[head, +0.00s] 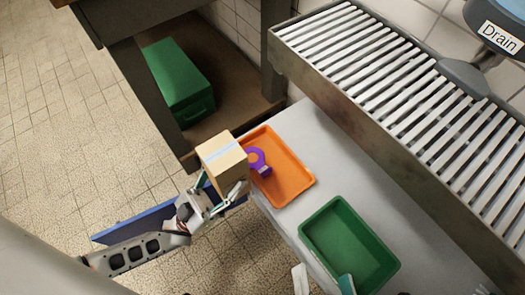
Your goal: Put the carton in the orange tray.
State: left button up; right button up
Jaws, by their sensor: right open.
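The carton (223,160), a tan box with a pale tape strip, is tilted in the picture at the left end of the grey table. It overlaps the left edge of the orange tray (287,183) from this viewpoint. My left gripper (219,192) is at the carton's lower end, with its fingers on either side, and looks shut on it. Contact is partly hidden. The orange tray lies on the table and holds a purple round item (258,161) near its left side. My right gripper (324,283) shows only its spread fingertips at the bottom edge, open and empty.
A green tray (391,267) stands on the table (318,142) right of the orange tray. A roller conveyor (350,112) runs behind the table. A green case (178,77) sits on a low shelf at upper left. A blue panel (150,219) shows behind my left arm.

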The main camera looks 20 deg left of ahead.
pick_arm(q)
jog(key=w+d, duration=0.1)
jog(key=w, duration=0.1)
jog(key=w+d, duration=0.2)
jog(key=w, duration=0.1)
jog(key=w+d+b, duration=0.1)
jog(key=w+d, duration=0.1)
jog(key=shift+w+d+f, duration=0.1)
jog(key=shift+w+d, duration=0.15)
jog(key=shift+w, duration=0.15)
jog(key=shift+f+b, duration=0.2)
jog(key=shift+b, duration=0.1)
jog(key=shift+r, duration=0.15)
jog(key=o, duration=1.4)
jog(key=shift+c, duration=0.2)
pick_arm(e)
jog(key=shift+s+a+m, duration=0.1)
jog(key=shift+a+m, duration=0.55)
jog(key=shift+m, duration=0.45)
jog(key=shift+d, duration=0.1)
pick_arm(q)
jog(key=shift+s+a+f, duration=0.15)
jog(key=shift+f, duration=0.15)
jog(key=v, duration=1.1)
jog(key=shift+s+a, duration=0.1)
